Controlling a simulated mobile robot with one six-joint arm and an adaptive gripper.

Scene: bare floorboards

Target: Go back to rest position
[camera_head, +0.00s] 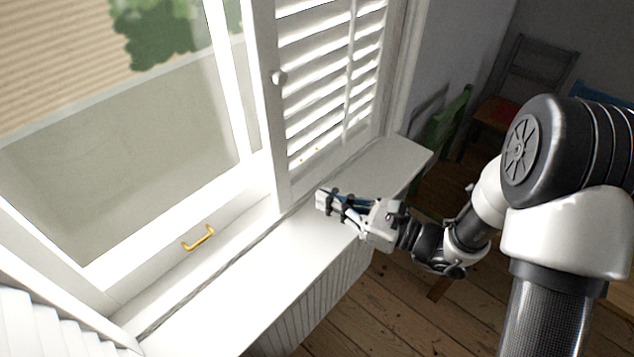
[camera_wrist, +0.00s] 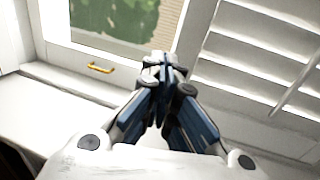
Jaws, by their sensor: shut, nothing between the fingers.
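My gripper (camera_head: 328,198) is over the white window sill (camera_head: 225,290) in the head view, close to the lower corner of the white louvred shutter (camera_head: 330,75). In the wrist view my gripper (camera_wrist: 163,68) has its fingers together, with nothing between them. The fingers appear apart from the shutter, but the exact gap is hard to tell. My arm reaches in from the right side of the head view.
The window (camera_head: 110,190) has a yellow handle (camera_head: 198,238) on its lower frame. Another white shutter (camera_head: 45,325) is at lower left. A green chair (camera_head: 448,130) and a wooden chair with a red seat (camera_head: 500,112) stand behind my arm. Floorboards (camera_head: 375,315) show below the sill.

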